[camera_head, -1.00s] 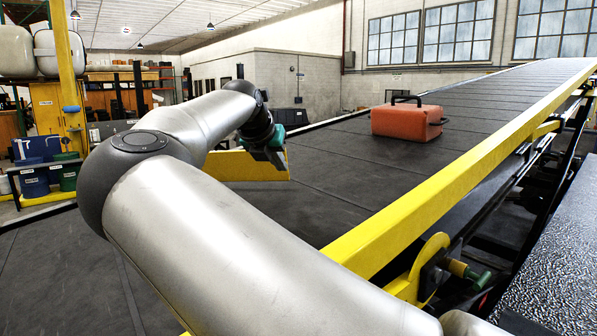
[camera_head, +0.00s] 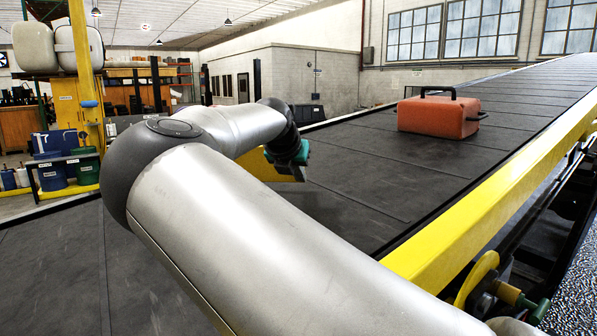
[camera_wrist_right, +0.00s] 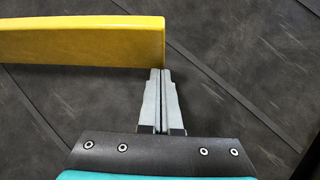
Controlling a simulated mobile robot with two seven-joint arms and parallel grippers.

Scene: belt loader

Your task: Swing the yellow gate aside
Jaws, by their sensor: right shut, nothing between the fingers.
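The yellow gate (camera_head: 262,169) is a flat yellow bar over the dark belt (camera_head: 345,215), partly hidden behind my right arm in the head view. In the right wrist view the gate (camera_wrist_right: 85,40) comes in from the left and ends just by my fingertips. My right gripper (camera_wrist_right: 160,72) is shut and empty, its tips beside the lower corner of the gate's end; I cannot tell if they touch it. In the head view its teal body shows beyond my forearm, with the fingers hidden. An orange case (camera_head: 437,117) with a black handle sits farther up the belt. My left gripper is out of view.
A yellow side rail (camera_head: 500,205) runs up the belt's right edge. A yellow post (camera_head: 86,75), a blue drum (camera_head: 50,175) and a green bin (camera_head: 85,167) stand at the left. Bare belt lies between the gate and the case.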

